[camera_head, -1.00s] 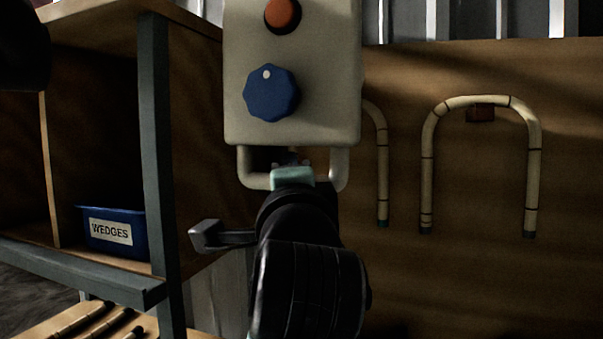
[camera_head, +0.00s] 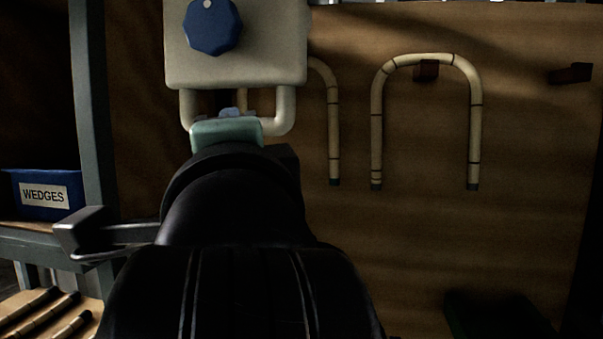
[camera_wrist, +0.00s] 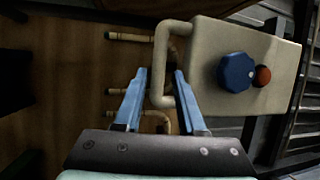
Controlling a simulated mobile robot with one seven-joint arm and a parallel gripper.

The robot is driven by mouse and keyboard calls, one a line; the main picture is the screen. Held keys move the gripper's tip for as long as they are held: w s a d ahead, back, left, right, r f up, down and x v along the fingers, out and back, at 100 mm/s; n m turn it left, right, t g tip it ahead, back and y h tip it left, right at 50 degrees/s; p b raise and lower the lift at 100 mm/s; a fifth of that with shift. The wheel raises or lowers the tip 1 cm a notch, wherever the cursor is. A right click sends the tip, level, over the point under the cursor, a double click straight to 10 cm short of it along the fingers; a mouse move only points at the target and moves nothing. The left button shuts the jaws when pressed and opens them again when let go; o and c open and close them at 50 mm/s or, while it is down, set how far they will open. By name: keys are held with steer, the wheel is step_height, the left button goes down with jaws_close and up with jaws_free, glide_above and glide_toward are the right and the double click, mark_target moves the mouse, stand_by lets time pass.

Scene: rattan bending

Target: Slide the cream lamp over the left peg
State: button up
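The cream lamp (camera_head: 240,66) is a box with a blue knob and a looped cream handle below it; its top is cut off in the head view. The wrist view shows it sideways (camera_wrist: 285,95), with the knob and an orange button. My gripper (camera_head: 230,113) is at the lower bar of the handle. I cannot tell which peg is the left one; a dark empty peg (camera_head: 571,73) juts from the wall panel at the right.
A bent rattan hoop (camera_head: 376,130) hangs on another dark peg (camera_head: 427,72). A second hoop (camera_head: 333,130) is partly behind the lamp. A blue WEDGES bin (camera_head: 42,212) and a grey shelf post (camera_head: 93,110) are at the left. Rattan pieces (camera_head: 45,310) lie low left.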

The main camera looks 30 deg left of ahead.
steer(key=shift+b+v, duration=0.3)
steer(key=shift+v, duration=1.15)
steer(key=d+n+t+h+b, duration=0.1)
steer(key=d+n+t+h, duration=0.3)
steer(key=d, duration=0.6)
steer(key=s+d+n+t+h+b, duration=0.1)
steer(key=d+n+t+h, duration=0.4)
steer(key=d, duration=0.5)
steer(key=t+h, duration=0.2)
steer(key=h, duration=0.1)
steer(key=shift+s+d+t+h+b, duration=0.2)
steer(key=shift+d+t+h+b, duration=0.1)
steer(key=shift+d+t+b, duration=0.1)
